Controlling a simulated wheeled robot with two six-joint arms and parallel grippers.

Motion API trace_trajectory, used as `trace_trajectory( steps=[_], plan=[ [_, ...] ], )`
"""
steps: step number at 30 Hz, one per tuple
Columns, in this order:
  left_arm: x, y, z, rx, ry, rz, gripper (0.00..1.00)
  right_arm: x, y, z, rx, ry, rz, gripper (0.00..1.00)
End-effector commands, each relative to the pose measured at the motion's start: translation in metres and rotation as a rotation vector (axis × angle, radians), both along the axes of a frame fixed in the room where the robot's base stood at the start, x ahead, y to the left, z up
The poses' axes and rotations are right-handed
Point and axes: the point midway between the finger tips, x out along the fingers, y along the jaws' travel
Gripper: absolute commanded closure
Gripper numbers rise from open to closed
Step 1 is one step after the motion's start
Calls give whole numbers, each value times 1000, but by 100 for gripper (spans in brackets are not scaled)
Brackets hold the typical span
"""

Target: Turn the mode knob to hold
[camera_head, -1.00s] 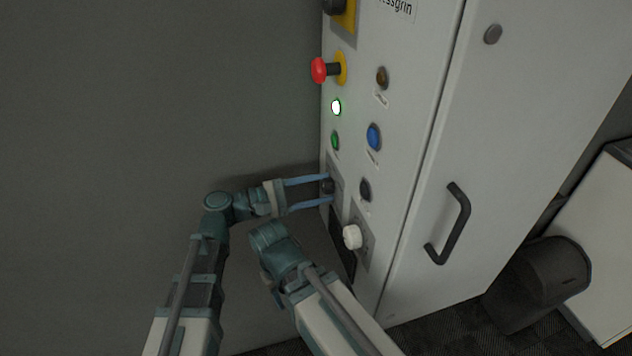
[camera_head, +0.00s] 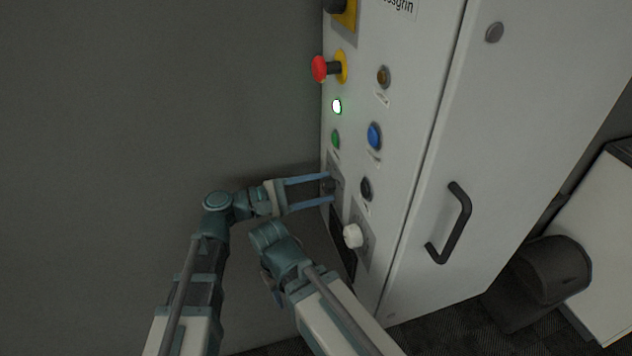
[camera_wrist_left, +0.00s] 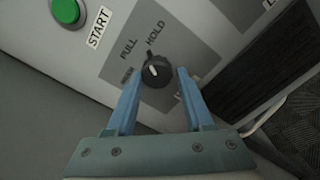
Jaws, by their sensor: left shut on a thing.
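The white mark points up and left in the left wrist view, roughly toward FULL rather than HOLD. My left gripper (camera_wrist_left: 159,90) is shut on the knob, one finger on each side. In the head view my left gripper (camera_head: 328,187) reaches the panel from the left and partly hides the knob. My right arm shows below it, but its fingers are hidden.
A white knob (camera_head: 352,236) sits close below right of the left gripper. Above are a green START button (camera_wrist_left: 66,11), a blue button (camera_head: 374,136) and a red mushroom button (camera_head: 319,69). A door handle (camera_head: 459,222) and a dark bin (camera_head: 540,282) are to the right.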

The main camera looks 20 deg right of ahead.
Motion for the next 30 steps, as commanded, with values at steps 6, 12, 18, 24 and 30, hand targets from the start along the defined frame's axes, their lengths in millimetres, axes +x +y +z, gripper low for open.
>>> trace_trajectory(
  steps=[6, 12, 18, 24, 30],
  plan=[
    [-8, 0, -5, 20, -147, -18, 100, 0, 0, -2, 0, 0, 0, 50],
    [-8, 0, -5, 24, -256, -18, 100, 0, 0, -2, 0, -1, 0, 50],
    [-8, 0, -5, 25, -266, -18, 100, 1, 0, -1, 1, -2, -1, 50],
    [-8, 0, -4, 24, -266, -16, 37, 2, 0, -1, 1, -3, -2, 50],
    [-7, 1, -4, 24, -266, -16, 26, 3, 0, -1, 1, -3, -3, 50]
  ],
)
